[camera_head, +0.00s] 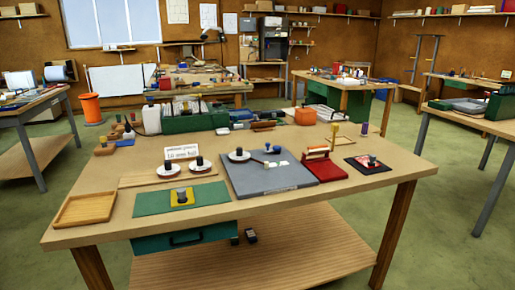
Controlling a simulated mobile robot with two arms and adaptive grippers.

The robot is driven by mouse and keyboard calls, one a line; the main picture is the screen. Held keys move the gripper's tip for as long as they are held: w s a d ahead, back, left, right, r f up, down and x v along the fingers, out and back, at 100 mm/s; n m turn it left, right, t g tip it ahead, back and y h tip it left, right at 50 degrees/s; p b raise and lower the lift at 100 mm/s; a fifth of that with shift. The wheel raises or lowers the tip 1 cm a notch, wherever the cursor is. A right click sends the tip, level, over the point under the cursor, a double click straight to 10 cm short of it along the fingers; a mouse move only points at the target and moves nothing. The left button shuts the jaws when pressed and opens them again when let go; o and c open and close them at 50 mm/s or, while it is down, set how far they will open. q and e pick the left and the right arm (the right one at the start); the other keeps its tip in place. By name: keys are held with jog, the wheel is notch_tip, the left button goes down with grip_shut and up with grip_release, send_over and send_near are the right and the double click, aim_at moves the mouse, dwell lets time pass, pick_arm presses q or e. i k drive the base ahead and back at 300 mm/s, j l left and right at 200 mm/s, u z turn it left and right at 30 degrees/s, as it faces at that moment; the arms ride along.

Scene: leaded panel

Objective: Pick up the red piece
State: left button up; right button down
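The red piece cannot be singled out with certainty, as several red things lie on the wooden workbench (105,232). Neither of my grippers shows in the head view.
A green mat (150,203) with a yellow knobbed piece (182,198) and an empty wooden tray (84,209) lie at the front left. The front right of the bench is clear.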

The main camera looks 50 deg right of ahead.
aim_at(369, 162)
jog(key=z, duration=2.45)
